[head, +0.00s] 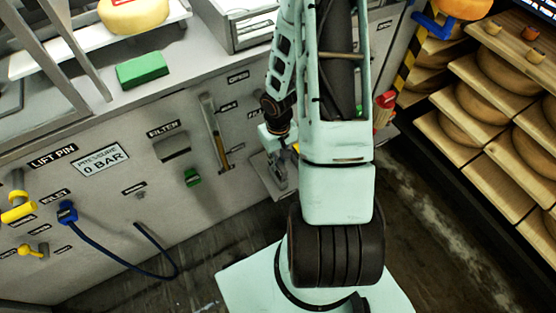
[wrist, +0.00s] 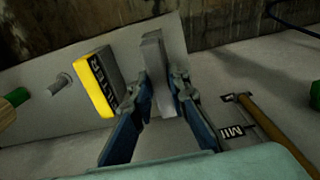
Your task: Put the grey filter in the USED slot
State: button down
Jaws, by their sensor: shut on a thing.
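My gripper (wrist: 161,82) is shut on a grey block, the grey filter (wrist: 155,62), which stands between its two blue fingers in the wrist view. A second block with a yellow face and FILTER lettering (wrist: 104,82) is just left of the fingers. Both are over a light grey plate (wrist: 62,140). In the head view my gripper (head: 277,166) is low beside the machine front, partly hidden by my arm. A grey hooded fitting (head: 172,146) sits under the FILTER label on the panel. I cannot read a USED label in either view.
A wooden-handled tool (head: 219,137) hangs on the panel left of my gripper; its handle (wrist: 268,133) is close on the right in the wrist view. A peg (wrist: 60,83) stands out at left. A blue hose (head: 120,256) loops low. Cheese racks (head: 462,128) stand right.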

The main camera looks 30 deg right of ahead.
jog(key=shift+f+b, duration=1.2)
jog(key=shift+f, duration=0.25)
jog(key=c, duration=1.8)
grip_release()
jog(key=shift+o, duration=0.2)
jog(key=shift+r, duration=0.1)
notch_tip(320, 180, up, 12)
jog(key=shift+f, duration=0.1)
jog(key=shift+w, duration=0.1)
